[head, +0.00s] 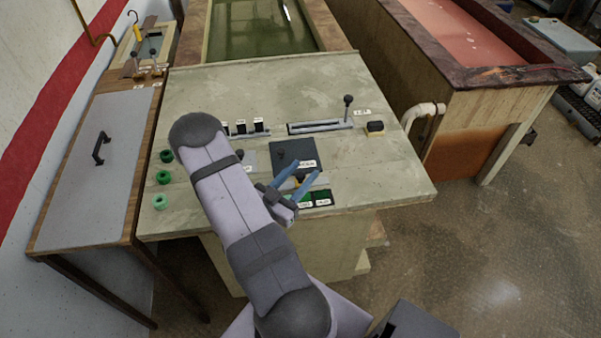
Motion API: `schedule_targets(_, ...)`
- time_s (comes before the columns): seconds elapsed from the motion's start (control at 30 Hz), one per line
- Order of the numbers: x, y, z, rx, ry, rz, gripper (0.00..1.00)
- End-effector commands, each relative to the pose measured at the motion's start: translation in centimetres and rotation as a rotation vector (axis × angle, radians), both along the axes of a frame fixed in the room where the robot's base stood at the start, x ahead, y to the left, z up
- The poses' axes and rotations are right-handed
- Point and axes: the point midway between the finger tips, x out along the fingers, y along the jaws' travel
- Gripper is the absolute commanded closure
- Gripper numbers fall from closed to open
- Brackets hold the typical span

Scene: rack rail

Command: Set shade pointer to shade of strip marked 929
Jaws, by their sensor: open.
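My gripper (307,173) has blue fingers spread apart. It is empty and appears above the lower right of the worktop, over the edge of a dark panel (283,150) with a black knob (281,153). The label digits are too small to read, so I cannot tell which is 929. My gripper and arm hide part of this row. A slotted rail (315,127) with an upright ball-topped lever (348,106) lies at the back right. I cannot tell which part is the shade pointer.
Several black switches (258,126) with labels stand at the back middle. Green rings (163,177) line the worktop's left edge. A black-and-yellow block (375,128) sits right of the rail. The right part of the worktop (385,175) is clear. Tanks of liquid stand behind.

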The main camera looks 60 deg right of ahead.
Motion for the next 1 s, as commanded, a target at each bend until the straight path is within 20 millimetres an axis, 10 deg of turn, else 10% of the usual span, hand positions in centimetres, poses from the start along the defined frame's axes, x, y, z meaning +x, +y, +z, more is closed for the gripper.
schedule_targets(0.17,0.0,0.0,0.0,0.000,0.000,0.000,0.62)
schedule_targets(0.33,0.0,0.0,0.0,0.000,0.000,0.000,1.00)
schedule_targets(1.0,-3.8,-3.8,0.0,-0.001,-0.001,-0.003,1.00)
